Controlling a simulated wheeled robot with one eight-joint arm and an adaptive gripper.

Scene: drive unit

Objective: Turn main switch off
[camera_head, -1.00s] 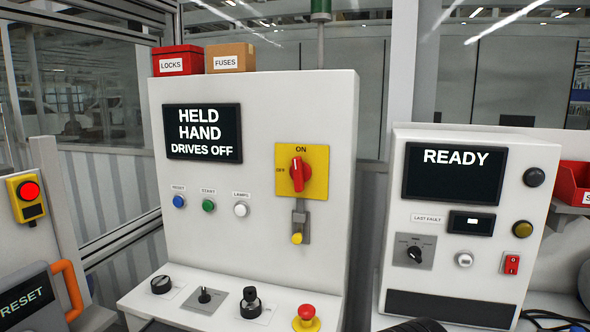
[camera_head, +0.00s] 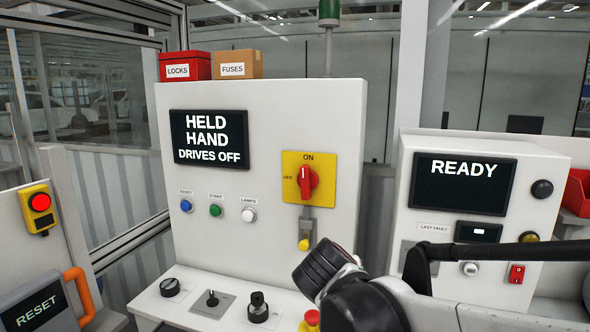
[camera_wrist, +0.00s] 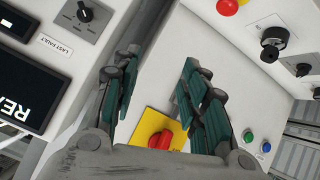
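The main switch is a red rotary knob (camera_head: 307,181) on a yellow plate (camera_head: 323,165), on the front of the white cabinet. Its handle stands upright, toward the ON label above; OFF is on the left. A small hasp with a yellow end (camera_head: 304,244) hangs below the plate. In the wrist view the red knob (camera_wrist: 163,140) and part of the yellow plate (camera_wrist: 148,124) show between my fingers, low in the picture. My gripper (camera_wrist: 160,60) is open and holds nothing. The knob appears beyond the fingers, and I see no contact. My fingers are not visible in the head view.
Blue, green and white buttons (camera_head: 248,215) sit left of the switch. Knobs (camera_head: 258,307) and a red mushroom button (camera_head: 311,319) are on the console below. A READY panel (camera_head: 463,184) stands at right, partly behind my arm. An orange-handled RESET unit (camera_head: 79,293) is at lower left.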

